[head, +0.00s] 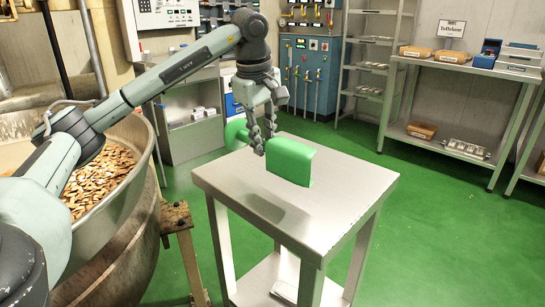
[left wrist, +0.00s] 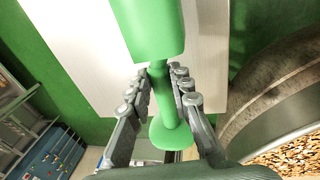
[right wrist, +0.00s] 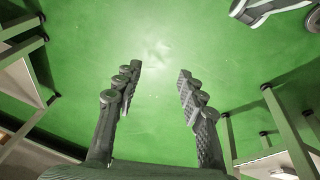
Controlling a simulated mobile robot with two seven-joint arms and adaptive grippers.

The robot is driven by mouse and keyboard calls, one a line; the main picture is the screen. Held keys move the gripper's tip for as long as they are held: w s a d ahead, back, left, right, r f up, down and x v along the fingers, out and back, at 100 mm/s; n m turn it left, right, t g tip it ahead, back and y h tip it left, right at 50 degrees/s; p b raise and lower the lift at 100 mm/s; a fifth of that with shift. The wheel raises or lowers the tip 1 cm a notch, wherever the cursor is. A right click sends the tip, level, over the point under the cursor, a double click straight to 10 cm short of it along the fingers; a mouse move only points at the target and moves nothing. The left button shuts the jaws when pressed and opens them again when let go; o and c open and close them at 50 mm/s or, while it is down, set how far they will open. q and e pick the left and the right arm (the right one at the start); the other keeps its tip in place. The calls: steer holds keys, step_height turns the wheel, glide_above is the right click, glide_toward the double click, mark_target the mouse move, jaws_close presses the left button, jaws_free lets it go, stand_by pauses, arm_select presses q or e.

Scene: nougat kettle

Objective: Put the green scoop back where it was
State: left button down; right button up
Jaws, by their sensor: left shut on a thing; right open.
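The green scoop (head: 291,162) has a block-like head and a handle with a round end disc. Its head is over the middle of the light metal table (head: 330,215), at or just above the top; I cannot tell whether it touches. My left gripper (head: 264,138) is shut around the handle, between head and disc. In the left wrist view the scoop's head (left wrist: 150,30) lies beyond the fingertips of my left gripper (left wrist: 160,72), and the table (left wrist: 85,45) shows behind it. My right gripper (right wrist: 158,70) is open and empty above the green floor.
A large kettle (head: 135,215) full of almonds stands at the left. A blue control cabinet (head: 312,75) and shelves (head: 375,70) stand at the back. A metal bench (head: 455,70) with boxes is at the right. The table top around the scoop is clear.

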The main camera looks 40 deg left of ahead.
arm_select(q)
steer(key=shift+w+d+f, duration=0.2)
steer(key=shift+w+f, duration=0.05)
steer(key=shift+w, duration=0.15)
steer(key=shift+w+d+f, duration=0.15)
steer(key=shift+w+f, duration=0.05)
steer(key=shift+w, duration=0.2)
steer(key=shift+f, duration=0.25)
steer(key=shift+s+x, duration=0.2)
steer(key=shift+x, duration=0.7)
steer(key=shift+s+x, duration=0.15)
steer(key=shift+x, duration=0.7)
steer(key=shift+d+f, duration=0.1)
steer(key=shift+f, duration=0.2)
steer(key=c, duration=1.4)
jaws_free()
steer(key=shift+o, duration=0.2)
steer(key=shift+r, duration=0.1)
